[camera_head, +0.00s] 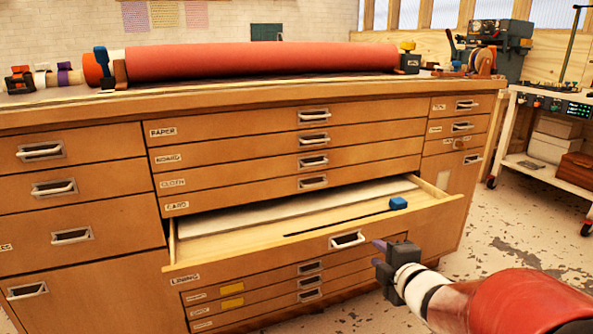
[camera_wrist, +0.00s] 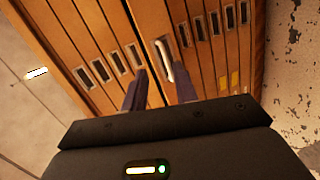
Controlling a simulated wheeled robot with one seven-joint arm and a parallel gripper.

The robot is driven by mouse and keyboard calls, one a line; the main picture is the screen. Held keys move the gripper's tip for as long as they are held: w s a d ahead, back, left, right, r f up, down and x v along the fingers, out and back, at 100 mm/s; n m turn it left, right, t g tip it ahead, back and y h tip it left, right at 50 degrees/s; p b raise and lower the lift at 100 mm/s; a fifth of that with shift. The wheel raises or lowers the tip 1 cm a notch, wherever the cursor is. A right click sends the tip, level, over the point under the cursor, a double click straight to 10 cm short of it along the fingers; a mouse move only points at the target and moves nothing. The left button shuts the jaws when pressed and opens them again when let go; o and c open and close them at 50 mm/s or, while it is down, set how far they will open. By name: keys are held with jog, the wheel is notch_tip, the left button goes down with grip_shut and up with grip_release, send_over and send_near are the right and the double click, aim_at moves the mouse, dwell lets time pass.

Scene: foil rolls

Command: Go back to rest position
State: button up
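My gripper (camera_head: 377,254) is in front of the wooden cabinet, just right of and below the handle (camera_head: 347,240) of the pulled-out drawer. In the wrist view my gripper's two dark fingers (camera_wrist: 160,92) stand apart with nothing held between them. A pale drawer handle (camera_wrist: 164,60) shows beyond the gap; contact with it cannot be made out. The open drawer (camera_head: 270,247) holds a long pale sheet (camera_head: 300,208) and a small blue block (camera_head: 398,203) near its right front.
The cabinet's other drawers look shut. A large red roll (camera_head: 260,60) lies on the cabinet top (camera_head: 60,112). A white cart (camera_head: 540,172) with equipment stands at the right. The scuffed floor (camera_head: 530,225) between cabinet and cart is clear.

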jog(key=s+r+m+g+h+p, duration=0.35)
jog(key=s+r+m+h, duration=0.2)
jog(key=s+m, duration=0.5)
jog(key=s+a+m+g+y+p, duration=0.1)
jog(key=s+a+m+g+y, duration=0.2)
jog(key=s+a+m+g, duration=0.2)
jog(key=s+a+m, duration=0.1)
jog(key=s+m, duration=0.2)
jog(key=s, duration=0.4)
jog(key=shift+a+p, duration=0.15)
jog(key=shift+p, duration=0.2)
jog(key=shift+m+g, duration=0.25)
